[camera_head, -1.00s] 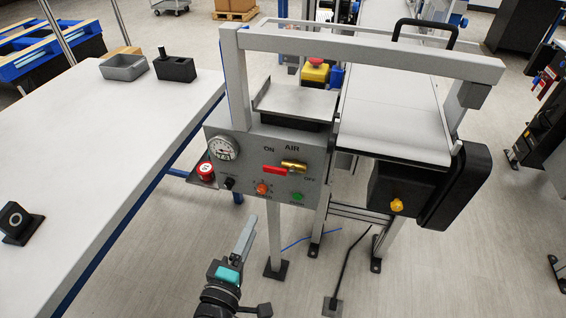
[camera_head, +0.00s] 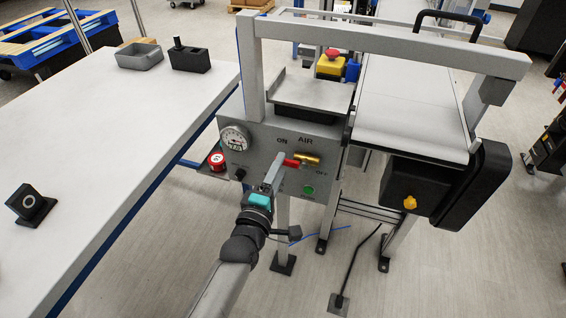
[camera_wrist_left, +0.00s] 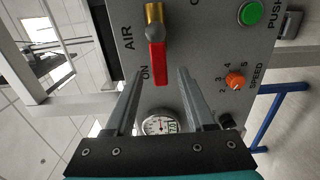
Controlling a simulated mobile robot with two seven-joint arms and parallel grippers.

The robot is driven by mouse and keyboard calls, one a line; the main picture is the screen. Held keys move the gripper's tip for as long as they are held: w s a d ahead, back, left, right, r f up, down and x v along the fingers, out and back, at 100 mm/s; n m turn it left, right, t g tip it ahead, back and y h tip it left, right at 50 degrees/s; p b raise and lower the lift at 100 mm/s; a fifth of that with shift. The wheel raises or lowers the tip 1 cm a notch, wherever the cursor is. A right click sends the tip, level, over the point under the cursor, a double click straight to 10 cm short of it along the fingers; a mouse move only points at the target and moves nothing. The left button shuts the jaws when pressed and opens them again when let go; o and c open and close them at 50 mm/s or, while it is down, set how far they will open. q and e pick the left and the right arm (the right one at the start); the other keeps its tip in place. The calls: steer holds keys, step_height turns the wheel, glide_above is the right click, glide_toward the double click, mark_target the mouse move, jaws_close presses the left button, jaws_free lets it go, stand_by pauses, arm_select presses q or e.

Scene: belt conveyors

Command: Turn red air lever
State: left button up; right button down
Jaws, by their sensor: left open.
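The red air lever (camera_head: 291,163) sits on a brass valve (camera_head: 311,159) on the grey control panel (camera_head: 262,143). Its handle points left, toward the ON side, away from OFF. In the left wrist view the red lever (camera_wrist_left: 157,64) lies between the lines of my fingers, its end near the word ON. My left gripper (camera_head: 276,166) is open in front of the panel, close to the lever's free end. In the left wrist view the open gripper (camera_wrist_left: 160,76) shows a gap on both sides of the lever. I cannot tell any contact. My right gripper is not in view.
A gauge (camera_head: 235,138), a red button (camera_head: 217,161), a green button (camera_head: 308,190) and an orange speed knob (camera_wrist_left: 235,80) are near. A grey frame (camera_head: 390,48) arches over the machine. A white table (camera_head: 120,120) stands left.

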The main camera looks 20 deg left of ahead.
arm_select(q)
steer(key=shift+w, duration=1.6)
steer(key=shift+c, duration=0.2)
jaws_close()
